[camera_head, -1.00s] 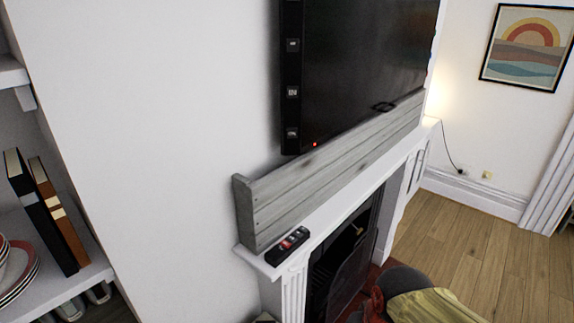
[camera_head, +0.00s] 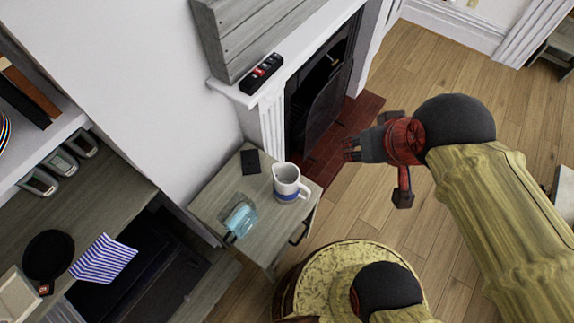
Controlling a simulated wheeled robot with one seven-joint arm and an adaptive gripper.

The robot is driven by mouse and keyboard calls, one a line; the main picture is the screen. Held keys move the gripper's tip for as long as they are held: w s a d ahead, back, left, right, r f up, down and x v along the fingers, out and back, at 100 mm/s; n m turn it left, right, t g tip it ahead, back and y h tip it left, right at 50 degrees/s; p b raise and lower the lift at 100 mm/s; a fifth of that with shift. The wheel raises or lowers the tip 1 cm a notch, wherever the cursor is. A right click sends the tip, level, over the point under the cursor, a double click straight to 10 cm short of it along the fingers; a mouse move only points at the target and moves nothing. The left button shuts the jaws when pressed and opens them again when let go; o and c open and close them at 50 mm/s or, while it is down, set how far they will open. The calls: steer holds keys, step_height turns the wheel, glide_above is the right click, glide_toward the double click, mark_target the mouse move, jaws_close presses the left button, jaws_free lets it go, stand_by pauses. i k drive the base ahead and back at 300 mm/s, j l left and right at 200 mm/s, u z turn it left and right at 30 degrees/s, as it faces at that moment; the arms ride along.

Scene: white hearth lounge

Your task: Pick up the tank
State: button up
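No thing in view is clearly a tank. A small light-blue, see-through object (camera_head: 240,220) lies on a small grey wooden side table (camera_head: 213,207); its exact shape is too small to tell, and I cannot tell whether it is the tank. My gripper (camera_head: 351,149) is at the end of my arm, to the right of and above the table in the picture, pointing left. It is apart from the blue object, and nothing shows in it. Its fingers are too small and dark to tell whether they are open.
A white jug with a blue band (camera_head: 287,185) and a dark flat object (camera_head: 251,161) share the table. The white fireplace (camera_head: 262,125) stands behind, with a remote (camera_head: 262,74) on its mantel. A shelf unit (camera_head: 105,215) is at left. A round yellow-topped stool (camera_head: 318,285) stands in front.

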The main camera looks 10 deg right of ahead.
mark_target(239, 214)
steer(key=u, duration=1.5)
steer(key=k+l+u, duration=0.1)
steer(key=k+l, duration=0.5)
steer(key=i+l, duration=0.1)
steer(key=l, duration=0.35)
steer(key=i+l+u, duration=0.1)
steer(key=l, duration=0.35)
steer(key=i+l, duration=0.15)
steer(key=l, duration=0.3)
steer(key=i+l, duration=0.3)
steer(key=i+u, duration=0.05)
